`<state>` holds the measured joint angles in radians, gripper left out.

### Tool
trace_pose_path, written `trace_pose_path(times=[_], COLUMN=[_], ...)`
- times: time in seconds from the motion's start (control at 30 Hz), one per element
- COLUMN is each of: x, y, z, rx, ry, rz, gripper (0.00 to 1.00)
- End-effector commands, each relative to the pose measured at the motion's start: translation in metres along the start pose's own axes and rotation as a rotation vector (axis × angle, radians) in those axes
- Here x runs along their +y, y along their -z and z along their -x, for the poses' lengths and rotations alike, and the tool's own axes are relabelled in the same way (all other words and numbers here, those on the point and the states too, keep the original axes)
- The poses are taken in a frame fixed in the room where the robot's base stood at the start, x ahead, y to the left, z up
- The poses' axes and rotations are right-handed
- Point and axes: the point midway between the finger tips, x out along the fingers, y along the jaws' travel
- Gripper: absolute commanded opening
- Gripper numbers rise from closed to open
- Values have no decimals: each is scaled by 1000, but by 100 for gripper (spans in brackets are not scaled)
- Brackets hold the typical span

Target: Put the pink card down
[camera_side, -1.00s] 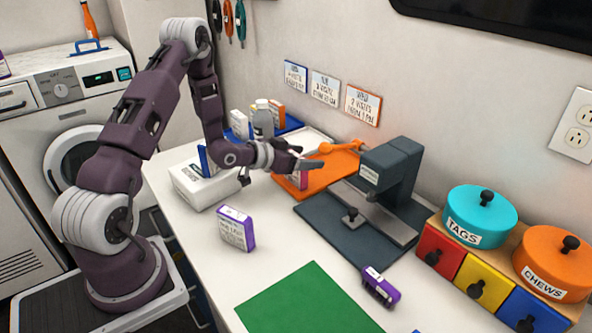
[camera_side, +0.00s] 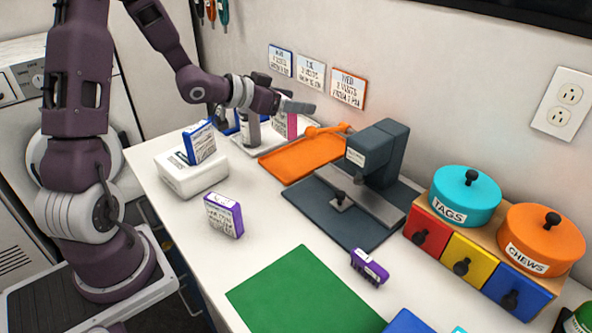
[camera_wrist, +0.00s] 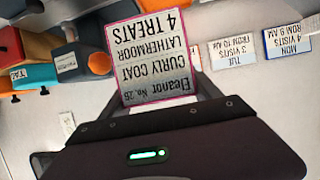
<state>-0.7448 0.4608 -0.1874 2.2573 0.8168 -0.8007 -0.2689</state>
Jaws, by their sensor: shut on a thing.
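The pink card (camera_side: 292,126) is pink-edged and upright in my gripper (camera_side: 298,106). In the wrist view my gripper (camera_wrist: 156,104) is shut on the card (camera_wrist: 153,58), whose upside-down label reads Eleanor, curly coat, Lathermoor, 4 treats. The orange tray (camera_side: 292,163), in front and to the right, holds no card that I can see.
A grey bottle (camera_side: 250,132) stands just left of the card. A blue card (camera_side: 199,141) stands in a white box (camera_side: 178,180). The dark press (camera_side: 378,152) is to the right. Purple cards (camera_side: 224,215) and a green mat (camera_side: 302,290) are nearer. Wall cards (camera_side: 311,72) hang behind.

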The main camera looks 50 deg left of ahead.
Motion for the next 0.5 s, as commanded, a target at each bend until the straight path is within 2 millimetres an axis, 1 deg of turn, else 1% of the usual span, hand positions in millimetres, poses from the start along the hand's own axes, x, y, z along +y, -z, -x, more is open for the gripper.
trace_pose_path(times=[0.03,0.07,0.1,0.13,0.2,0.23,0.3,0.33,0.43,0.5], x=[16,29,46,59,84,92,106,110,114,113], y=[8,9,7,4,-5,-8,-13,-15,-16,-15], z=[12,18,25,29,37,40,45,47,48,48], rx=[4,3,-1,-2,-5,-4,-2,-3,0,0], ry=[-26,-48,-80,-105,-155,-172,-200,-207,-216,-214], rz=[-17,-24,-35,-42,-59,-67,-80,-83,-88,-88], gripper=[32,32,32,32,32,32,32,32,32,32])
